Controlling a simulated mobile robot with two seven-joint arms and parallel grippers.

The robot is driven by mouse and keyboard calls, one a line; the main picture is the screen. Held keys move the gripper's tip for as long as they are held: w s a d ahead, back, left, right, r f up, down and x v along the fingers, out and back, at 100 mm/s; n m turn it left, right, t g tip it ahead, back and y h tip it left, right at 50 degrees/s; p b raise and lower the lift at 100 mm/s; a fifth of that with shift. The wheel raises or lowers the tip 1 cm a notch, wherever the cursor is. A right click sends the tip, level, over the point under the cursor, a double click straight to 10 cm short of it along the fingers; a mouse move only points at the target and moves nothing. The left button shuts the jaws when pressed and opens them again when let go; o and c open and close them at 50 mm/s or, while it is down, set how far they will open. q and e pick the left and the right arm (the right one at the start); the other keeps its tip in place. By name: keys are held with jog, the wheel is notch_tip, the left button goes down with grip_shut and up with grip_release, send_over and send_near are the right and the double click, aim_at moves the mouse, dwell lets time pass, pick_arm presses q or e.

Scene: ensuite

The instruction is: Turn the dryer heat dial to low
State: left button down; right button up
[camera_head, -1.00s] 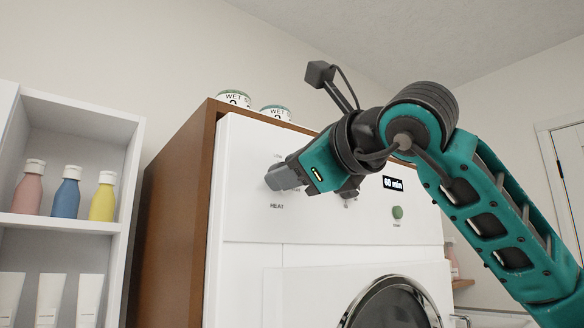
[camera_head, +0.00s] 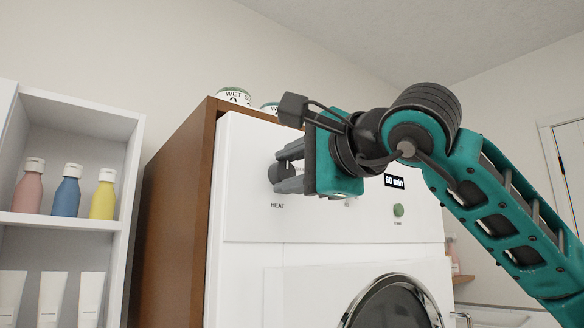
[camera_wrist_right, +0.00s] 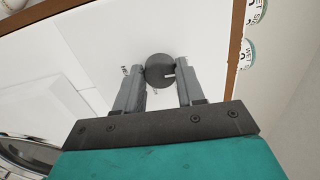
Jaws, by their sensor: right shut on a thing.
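The heat dial (camera_head: 277,173) is a round dark grey knob on the upper left of the white dryer's (camera_head: 245,190) front panel, above the word HEAT. In the right wrist view the dial (camera_wrist_right: 157,68) sits between the fingertips, with a short white pointer mark toward the right of its face. My right gripper (camera_head: 282,169) is shut on the dial, one finger above it and one below in the head view. The dial's other markings are mostly hidden by the gripper. My left gripper is not in view.
A green button (camera_head: 398,211) and a "60 min" display (camera_head: 394,182) are right of my wrist. Labelled tins (camera_head: 233,97) stand on the brown cabinet (camera_head: 172,220) around the dryer. A white shelf (camera_head: 60,220) with bottles is at left.

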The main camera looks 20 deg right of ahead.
jog(key=shift+n, duration=0.3)
jog(key=o, duration=1)
jog(key=shift+o, duration=0.2)
jog(key=shift+s, duration=0.1)
jog(key=b+v, duration=0.2)
jog(key=v, duration=1.1)
